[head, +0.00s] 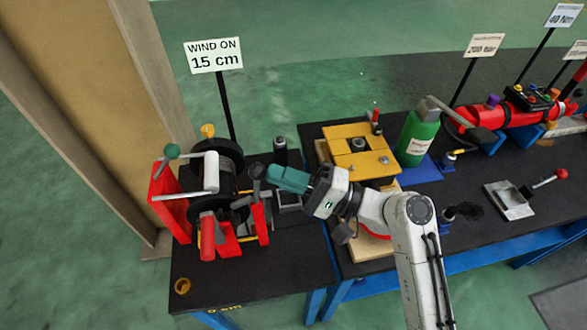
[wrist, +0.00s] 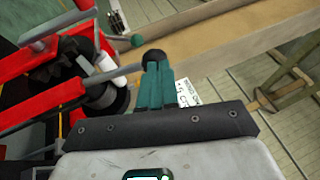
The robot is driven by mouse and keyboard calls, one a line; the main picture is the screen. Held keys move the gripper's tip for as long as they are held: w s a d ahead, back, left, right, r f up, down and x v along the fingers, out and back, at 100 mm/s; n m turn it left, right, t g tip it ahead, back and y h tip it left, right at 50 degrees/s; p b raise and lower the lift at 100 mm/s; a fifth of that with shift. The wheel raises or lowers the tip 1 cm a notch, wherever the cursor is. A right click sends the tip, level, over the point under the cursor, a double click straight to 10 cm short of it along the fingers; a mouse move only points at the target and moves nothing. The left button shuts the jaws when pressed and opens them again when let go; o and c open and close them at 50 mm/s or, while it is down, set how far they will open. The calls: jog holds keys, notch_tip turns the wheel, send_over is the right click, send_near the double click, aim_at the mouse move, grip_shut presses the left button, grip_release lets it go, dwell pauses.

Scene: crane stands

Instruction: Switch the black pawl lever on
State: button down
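The black pawl lever is a grey rod with a round black knob (head: 257,170), on the right side of the red winch at the left of the bench. In the wrist view the knob (wrist: 154,56) sits right at the fingertips, with its rod running left to the winch. My gripper (head: 271,174) has teal fingers that lie together with no clear gap, pointing left at the knob. The fingertips look to be touching the knob or very close to it; I cannot tell which. The fingers (wrist: 157,72) do not appear to wrap around it.
The winch (head: 212,195) has a black drum, a white crank handle and a green knob. A "WIND ON 15 cm" sign (head: 213,56) stands behind it. A yellow plate fixture (head: 355,140) and a green bottle (head: 418,135) stand right of my gripper. A wooden post (head: 150,70) rises at left.

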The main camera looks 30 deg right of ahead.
jog(key=a, duration=0.1)
jog(key=w+a+r, duration=0.1)
jog(key=a, duration=0.1)
jog(key=shift+a+r, duration=0.2)
jog(key=shift+a+r, duration=0.15)
dwell(0.7)
